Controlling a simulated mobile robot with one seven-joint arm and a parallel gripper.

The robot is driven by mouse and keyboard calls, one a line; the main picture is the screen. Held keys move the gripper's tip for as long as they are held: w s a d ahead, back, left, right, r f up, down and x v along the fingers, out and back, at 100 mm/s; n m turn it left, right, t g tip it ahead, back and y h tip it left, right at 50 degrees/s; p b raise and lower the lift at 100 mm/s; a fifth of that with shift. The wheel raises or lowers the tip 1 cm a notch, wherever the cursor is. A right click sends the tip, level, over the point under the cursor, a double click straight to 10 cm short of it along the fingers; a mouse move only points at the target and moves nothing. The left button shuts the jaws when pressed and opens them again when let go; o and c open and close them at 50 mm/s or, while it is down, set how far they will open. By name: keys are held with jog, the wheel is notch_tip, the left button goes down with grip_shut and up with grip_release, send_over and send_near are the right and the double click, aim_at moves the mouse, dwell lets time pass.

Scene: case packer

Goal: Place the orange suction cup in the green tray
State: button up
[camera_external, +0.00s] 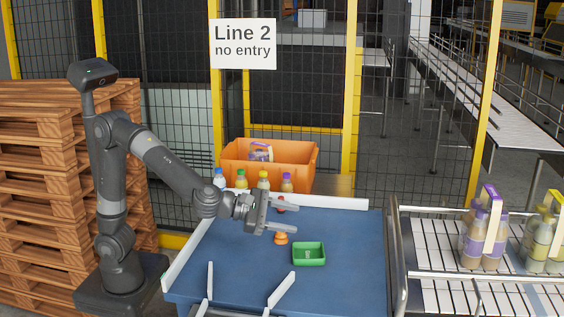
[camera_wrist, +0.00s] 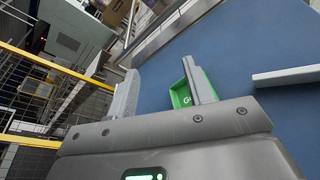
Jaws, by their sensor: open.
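The orange suction cup (camera_external: 281,239) stands on the blue table top, just left of the green tray. I cannot make it out in the wrist view. In the wrist view the tray (camera_wrist: 179,98) is partly hidden behind one finger. My gripper (camera_external: 289,216) is open, its fingers pointing right above the table. The lower finger appears just above the orange cup in the picture.
Several bottles (camera_external: 263,181) stand along the table's back edge before an orange crate (camera_external: 232,170). White rails (camera_external: 281,291) edge the blue table (camera_external: 350,285). A roller conveyor (camera_external: 440,295) lies right.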

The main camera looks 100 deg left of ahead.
notch_tip(320, 180, up, 4)
jog(key=w+d+m+h, duration=0.3)
jog(key=m+h, duration=0.3)
jog(key=m, duration=0.6)
jog(key=m+g+y, duration=0.2)
jog(key=m+g, duration=0.9)
jog(key=m, duration=1.2)
send_near(281, 234)
jog(key=x, duration=0.5)
jog(key=a+x, duration=0.1)
jog(key=x, duration=0.2)
jog(key=shift+w+f, duration=0.2)
jog(key=shift+f, duration=0.05)
grip_shut()
